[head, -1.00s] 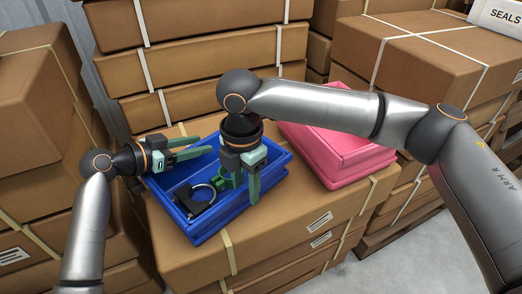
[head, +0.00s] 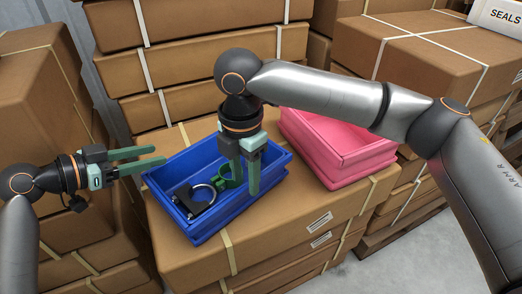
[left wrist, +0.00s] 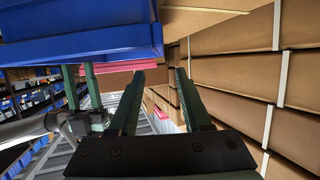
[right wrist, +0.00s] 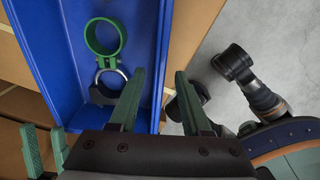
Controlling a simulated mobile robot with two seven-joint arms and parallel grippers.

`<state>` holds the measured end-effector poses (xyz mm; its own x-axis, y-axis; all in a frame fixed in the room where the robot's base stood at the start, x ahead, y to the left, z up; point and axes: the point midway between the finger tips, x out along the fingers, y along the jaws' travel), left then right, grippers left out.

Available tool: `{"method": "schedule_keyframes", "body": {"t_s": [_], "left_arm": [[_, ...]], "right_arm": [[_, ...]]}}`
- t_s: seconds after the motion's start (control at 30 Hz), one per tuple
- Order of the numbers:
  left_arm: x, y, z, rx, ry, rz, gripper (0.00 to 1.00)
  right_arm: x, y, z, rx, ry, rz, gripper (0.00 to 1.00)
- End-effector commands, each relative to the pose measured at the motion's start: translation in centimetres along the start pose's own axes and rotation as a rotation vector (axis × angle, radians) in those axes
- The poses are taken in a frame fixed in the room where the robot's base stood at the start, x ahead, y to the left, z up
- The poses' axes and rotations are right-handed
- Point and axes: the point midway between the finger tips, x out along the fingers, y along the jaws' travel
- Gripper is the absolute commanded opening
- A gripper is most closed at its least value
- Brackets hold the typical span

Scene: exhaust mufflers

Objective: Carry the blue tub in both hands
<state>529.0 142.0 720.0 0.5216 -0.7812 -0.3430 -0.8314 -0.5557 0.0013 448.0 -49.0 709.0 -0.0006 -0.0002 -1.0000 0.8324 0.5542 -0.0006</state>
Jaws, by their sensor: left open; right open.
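The blue tub (head: 228,217) sits on a strapped cardboard box. It holds a green ring (head: 230,178) and a metal ring clamp with a black block (head: 192,197). My left gripper (head: 160,156) is open and empty at the tub's left end, with its fingers pointing right. The tub (left wrist: 80,45) is at the upper left of the left wrist view, outside the jaws. My right gripper (head: 254,178) is open and points down at the tub's near right wall. In the right wrist view its fingers (right wrist: 158,75) lie either side of the tub's wall; contact cannot be told.
A pink tub (head: 350,168) stands just right of the blue one on the same box (head: 290,235). Stacked cardboard boxes (head: 200,55) rise behind and at the left. Bare floor (head: 420,260) shows at the lower right.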

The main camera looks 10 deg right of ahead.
Motion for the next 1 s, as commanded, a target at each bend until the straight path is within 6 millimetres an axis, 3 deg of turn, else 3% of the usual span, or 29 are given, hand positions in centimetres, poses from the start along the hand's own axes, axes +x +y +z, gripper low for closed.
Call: {"method": "schedule_keyframes", "body": {"t_s": [0.2,0.4,0.6,1.0], "left_arm": [[0.0,0.0,0.0,0.001,0.000,0.000,0.48],[0.0,0.0,0.0,0.001,0.000,-0.001,0.48],[0.0,0.0,0.0,0.001,0.000,-0.001,0.48],[0.0,0.0,0.0,0.001,0.000,-0.001,0.48]], "right_arm": [[-5.0,0.1,-0.1,0.000,0.000,0.004,0.48],[-8.0,0.1,0.0,0.001,0.000,0.002,0.48],[-9.0,0.0,0.0,0.000,0.000,0.000,0.48],[-9.0,0.0,0.0,0.000,0.000,0.000,0.48]]}}
